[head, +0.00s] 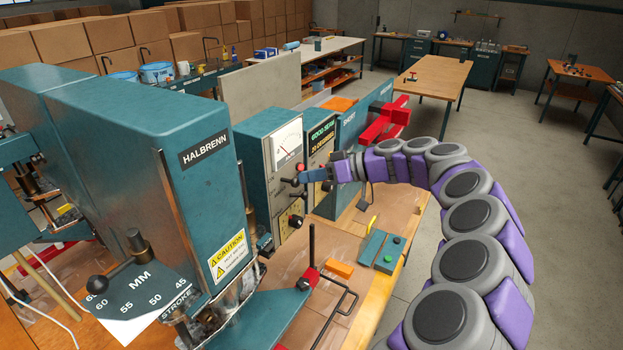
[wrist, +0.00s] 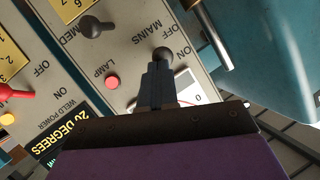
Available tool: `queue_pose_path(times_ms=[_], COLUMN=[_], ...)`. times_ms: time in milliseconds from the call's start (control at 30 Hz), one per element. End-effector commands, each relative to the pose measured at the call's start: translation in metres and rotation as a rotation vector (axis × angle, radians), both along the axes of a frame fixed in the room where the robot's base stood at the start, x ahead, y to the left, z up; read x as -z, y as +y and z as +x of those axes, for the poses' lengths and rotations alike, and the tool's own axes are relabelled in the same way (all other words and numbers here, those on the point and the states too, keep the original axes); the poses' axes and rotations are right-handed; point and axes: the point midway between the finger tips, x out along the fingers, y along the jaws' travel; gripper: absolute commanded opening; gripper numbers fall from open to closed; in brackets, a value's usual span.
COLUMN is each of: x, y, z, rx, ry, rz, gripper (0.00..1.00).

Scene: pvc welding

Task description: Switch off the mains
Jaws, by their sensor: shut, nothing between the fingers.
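The mains switch has a dark ball knob (wrist: 163,55) on the light control panel (wrist: 132,55), beside the word MAINS in the wrist view. The knob lies close to an ON label. My gripper (wrist: 158,72) is shut and empty, with its fingertips at the knob. I cannot tell whether they touch it. In the head view my gripper (head: 304,177) reaches in from the right to the panel, under the meter (head: 287,145). The dark knob (head: 294,182) shows just left of the fingertips. The meter is partly hidden behind my gripper in the wrist view.
A red lamp button (wrist: 112,82), a second dark lever (wrist: 96,27) and a red lever (wrist: 14,93) are on the panels nearby. The HALBRENN welding machine (head: 140,150) stands left. A red clamp-like part (head: 387,122) is behind my arm. Open floor lies right.

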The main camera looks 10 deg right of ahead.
Motion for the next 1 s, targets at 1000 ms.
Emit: queue_pose_path(times_ms=[1000], x=[0.024], y=[-0.003], z=[-0.003], rx=[-0.001], ry=[-0.005], rz=[0.005], gripper=[0.00])
